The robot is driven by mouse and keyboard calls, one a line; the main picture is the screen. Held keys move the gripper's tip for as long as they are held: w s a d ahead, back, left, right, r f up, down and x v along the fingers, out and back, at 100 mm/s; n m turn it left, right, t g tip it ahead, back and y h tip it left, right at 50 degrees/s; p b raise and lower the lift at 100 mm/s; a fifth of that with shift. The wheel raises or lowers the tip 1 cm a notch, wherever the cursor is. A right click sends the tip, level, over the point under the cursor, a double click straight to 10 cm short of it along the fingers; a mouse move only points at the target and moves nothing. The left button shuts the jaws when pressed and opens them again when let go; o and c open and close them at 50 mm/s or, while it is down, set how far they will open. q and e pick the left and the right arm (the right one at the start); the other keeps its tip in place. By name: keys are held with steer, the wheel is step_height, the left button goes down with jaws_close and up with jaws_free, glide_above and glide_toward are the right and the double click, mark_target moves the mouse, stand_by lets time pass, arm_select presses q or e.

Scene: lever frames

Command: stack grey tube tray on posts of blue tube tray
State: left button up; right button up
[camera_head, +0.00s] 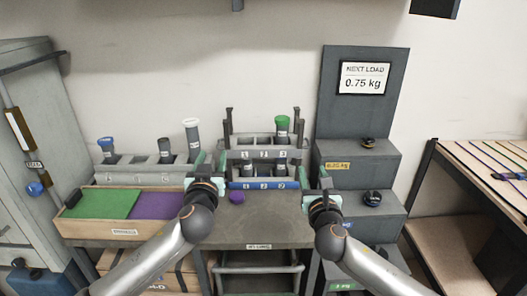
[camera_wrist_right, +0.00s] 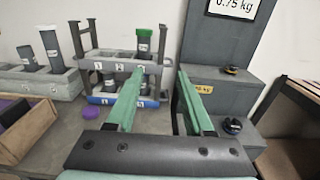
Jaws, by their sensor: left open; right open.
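The grey tube tray (camera_head: 262,153), with numbered slots and upright posts, sits directly above the blue tube tray (camera_head: 264,184) at the back of the bench. In the right wrist view the grey tray (camera_wrist_right: 118,66) is level over the blue tray (camera_wrist_right: 104,100), with a gap showing between them. I cannot tell whether every post is fully seated. A green-capped tube (camera_head: 282,125) stands in the right part of the grey tray. My left gripper (camera_head: 207,165) is open, left of the trays. My right gripper (camera_head: 314,180) is open and empty, right of them; its green fingers (camera_wrist_right: 162,88) are apart.
A grey rack (camera_head: 135,170) with several tubes stands left, behind a wooden box (camera_head: 90,228) with green and purple sections. A purple cap (camera_head: 237,197) lies on the bench (camera_head: 250,230) in front of the trays. A dark stepped stand (camera_head: 360,160) rises on the right.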

steer(key=s, duration=1.1)
steer(key=shift+d, duration=0.15)
